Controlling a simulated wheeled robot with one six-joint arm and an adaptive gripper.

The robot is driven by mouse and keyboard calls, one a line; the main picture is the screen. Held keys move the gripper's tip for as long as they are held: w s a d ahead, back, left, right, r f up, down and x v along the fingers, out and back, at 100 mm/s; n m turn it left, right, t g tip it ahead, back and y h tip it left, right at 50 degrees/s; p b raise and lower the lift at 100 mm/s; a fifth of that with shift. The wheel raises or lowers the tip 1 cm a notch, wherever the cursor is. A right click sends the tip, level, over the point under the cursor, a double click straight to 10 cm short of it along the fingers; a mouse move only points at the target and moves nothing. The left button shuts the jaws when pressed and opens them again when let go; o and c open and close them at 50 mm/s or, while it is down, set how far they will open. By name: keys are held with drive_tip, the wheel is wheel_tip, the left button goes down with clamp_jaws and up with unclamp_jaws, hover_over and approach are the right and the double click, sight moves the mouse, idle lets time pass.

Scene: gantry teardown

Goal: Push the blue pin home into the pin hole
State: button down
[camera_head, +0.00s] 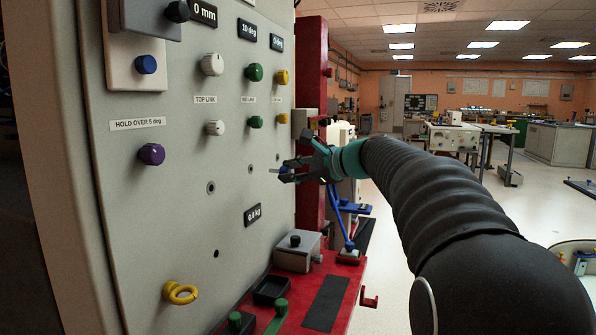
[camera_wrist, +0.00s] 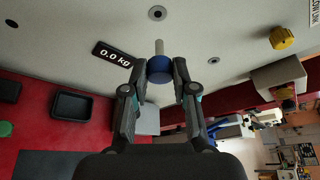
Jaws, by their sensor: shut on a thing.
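My gripper (camera_head: 284,173) is shut on the blue pin (camera_head: 282,170) in front of the grey panel. In the wrist view, my gripper (camera_wrist: 160,72) has its fingertips on either side of the pin's round blue head (camera_wrist: 160,70). The pin's bare metal shank (camera_wrist: 159,47) points toward the panel. A ringed hole (camera_wrist: 157,13) lies beyond the shank tip in that view, with a visible gap between them. Another hole (camera_wrist: 213,60) is to the right. The head view shows a ringed hole (camera_head: 211,187) and a smaller one (camera_head: 250,168). Which is the pin hole I cannot tell.
The grey panel (camera_head: 170,230) carries several coloured knobs, a purple knob (camera_head: 151,154) and a yellow ring (camera_head: 180,292). A 0.0 kg display (camera_head: 252,215) sits below my gripper. A red ledge below holds a grey box (camera_head: 298,252) and a black tray (camera_head: 271,290).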

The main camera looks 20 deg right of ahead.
sight(281, 169)
drive_tip(key=shift+w+a+p, duration=0.2)
drive_tip(key=shift+w+a, duration=0.35)
drive_tip(key=shift+a, duration=0.25)
drive_tip(key=shift+w+a+p, duration=0.2)
drive_tip(key=shift+w+a, duration=0.35)
drive_tip(key=shift+a, duration=0.2)
drive_tip(key=shift+w+a+p, duration=0.35)
drive_tip(key=shift+w+a, duration=0.3)
drive_tip(key=shift+a, duration=0.25)
drive_tip(key=shift+w+a+p, duration=0.3)
drive_tip(key=shift+w+a, duration=0.3)
drive_tip(key=shift+a, duration=0.25)
drive_tip(key=c, duration=0.8)
unclamp_jaws()
drive_tip(key=shift+c, duration=0.2)
